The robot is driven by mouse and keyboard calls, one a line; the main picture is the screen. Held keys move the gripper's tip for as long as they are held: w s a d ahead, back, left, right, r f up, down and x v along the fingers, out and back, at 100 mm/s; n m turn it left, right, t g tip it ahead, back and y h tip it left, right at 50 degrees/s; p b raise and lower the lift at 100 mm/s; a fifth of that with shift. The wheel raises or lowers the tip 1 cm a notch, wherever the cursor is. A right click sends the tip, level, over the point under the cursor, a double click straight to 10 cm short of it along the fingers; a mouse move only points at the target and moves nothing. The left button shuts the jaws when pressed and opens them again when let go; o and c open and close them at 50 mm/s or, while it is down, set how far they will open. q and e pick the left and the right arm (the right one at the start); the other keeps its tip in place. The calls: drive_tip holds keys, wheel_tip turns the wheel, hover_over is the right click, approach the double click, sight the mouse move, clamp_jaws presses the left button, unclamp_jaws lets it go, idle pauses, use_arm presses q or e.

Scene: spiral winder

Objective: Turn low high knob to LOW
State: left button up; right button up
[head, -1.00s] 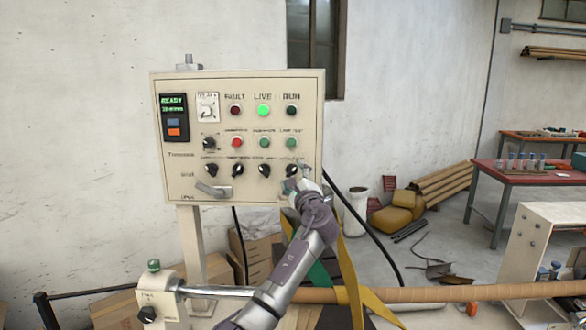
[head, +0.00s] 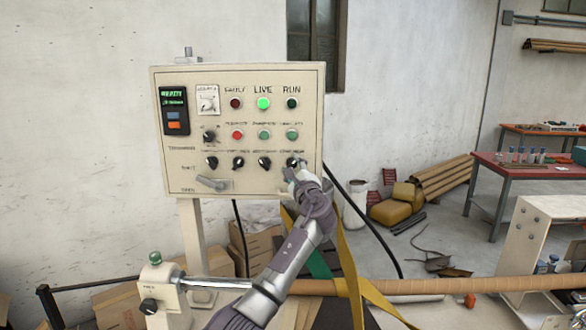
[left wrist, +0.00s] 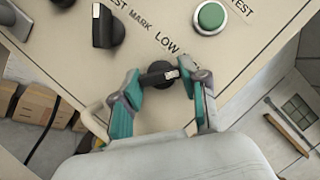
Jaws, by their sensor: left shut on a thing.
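The low high knob (left wrist: 158,75) is black with a white mark at one end, on the cream control panel (head: 240,182). It is the rightmost of the lower knob row. In the left wrist view, its bar lies nearly level, white end to the right, below the printed LOW label (left wrist: 167,42). The HIGH label is not visible there. My left gripper (left wrist: 167,78) is shut on the knob, a teal and grey finger at each end of its bar. In the head view, the left gripper (head: 296,168) covers most of this knob. My right gripper is not in view.
A green button (left wrist: 210,16) and another black knob (left wrist: 104,25) sit near the gripped knob. Yellow straps (head: 349,262) and a long brown roll (head: 430,287) are below the panel. A red table (head: 525,177) stands far right.

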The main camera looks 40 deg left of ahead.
use_arm(q)
drive_tip(key=shift+f, duration=0.1)
drive_tip(key=shift+n+g+b, duration=0.5)
drive_tip(key=shift+n+b, duration=0.5)
drive_tip(key=shift+n, duration=0.4)
drive_tip(key=n+g+h+b, duration=0.1)
drive_tip(key=n, duration=0.2)
drive_tip(key=shift+n, duration=0.3)
drive_tip(key=n, duration=0.1)
drive_tip(key=n+h+b, duration=0.1)
drive_tip(key=n, duration=0.1)
drive_tip(key=shift+r+g+h, duration=0.3)
drive_tip(key=shift+n+h, duration=0.8)
drive_tip(key=shift+n, duration=0.9)
drive_tip(key=o, duration=1.1)
drive_tip(key=shift+o, duration=0.2)
drive_tip(key=shift+r, duration=0.1)
